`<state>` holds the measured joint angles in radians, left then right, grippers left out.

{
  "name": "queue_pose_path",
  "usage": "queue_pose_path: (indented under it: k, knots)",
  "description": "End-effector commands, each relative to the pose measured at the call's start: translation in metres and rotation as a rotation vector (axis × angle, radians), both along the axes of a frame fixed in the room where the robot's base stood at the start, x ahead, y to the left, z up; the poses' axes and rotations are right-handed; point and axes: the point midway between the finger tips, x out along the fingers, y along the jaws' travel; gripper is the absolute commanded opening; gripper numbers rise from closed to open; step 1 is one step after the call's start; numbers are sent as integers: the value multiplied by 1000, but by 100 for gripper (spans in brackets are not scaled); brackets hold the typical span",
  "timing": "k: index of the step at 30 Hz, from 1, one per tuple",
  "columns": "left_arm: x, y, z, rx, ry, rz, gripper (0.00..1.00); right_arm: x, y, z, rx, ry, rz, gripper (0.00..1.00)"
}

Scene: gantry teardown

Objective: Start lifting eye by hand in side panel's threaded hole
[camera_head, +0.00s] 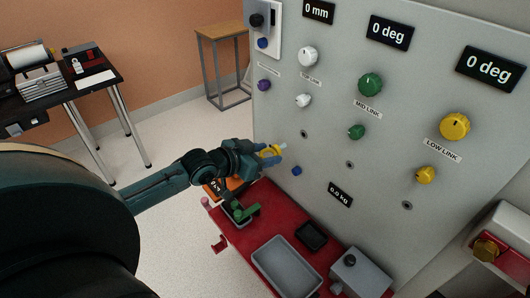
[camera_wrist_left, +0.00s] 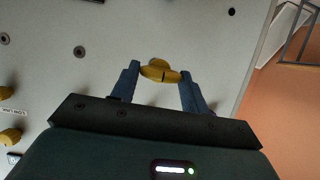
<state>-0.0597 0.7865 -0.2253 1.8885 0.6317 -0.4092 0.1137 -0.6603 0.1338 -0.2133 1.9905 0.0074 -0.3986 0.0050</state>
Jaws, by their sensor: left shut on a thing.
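My left gripper (camera_head: 268,152) is shut on a yellow lifting eye (camera_head: 271,151), in front of the grey side panel (camera_head: 330,100). A pale tip shows at the eye's panel side. In the left wrist view, the eye (camera_wrist_left: 160,70) sits between the two fingertips of the gripper (camera_wrist_left: 158,78), with the panel (camera_wrist_left: 120,25) behind it. Small round holes show in the panel, one of them dark (camera_wrist_left: 232,12); I cannot tell which one is threaded. The eye hides the panel behind it, and contact with a hole cannot be told. My right gripper is not in view.
Coloured knobs, such as a green one (camera_head: 370,84) and a yellow one (camera_head: 454,126), stick out of the panel. Below is a red bench (camera_head: 260,250) with a grey tray (camera_head: 286,268) and small parts. A black table (camera_head: 70,86) stands far left, beyond open floor.

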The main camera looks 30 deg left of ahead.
Motion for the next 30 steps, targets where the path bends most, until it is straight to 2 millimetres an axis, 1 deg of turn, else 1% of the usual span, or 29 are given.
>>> queue_pose_path:
  k: [3,7,9,15,20,24,30]
  knots:
    - [0,0,1,-1,-1,0,18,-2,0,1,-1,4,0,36]
    - [-1,-1,4,-4,0,2,18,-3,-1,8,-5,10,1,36]
    - [5,-3,0,-5,-4,2,18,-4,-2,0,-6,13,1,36]
    - [23,-9,0,-4,-4,2,18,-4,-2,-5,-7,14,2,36]
    - [37,-14,0,-4,-2,2,18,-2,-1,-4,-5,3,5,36]
    - [46,-17,0,-3,-2,2,18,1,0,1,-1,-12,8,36]
    - [52,-19,1,-3,-1,2,18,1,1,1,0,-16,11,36]
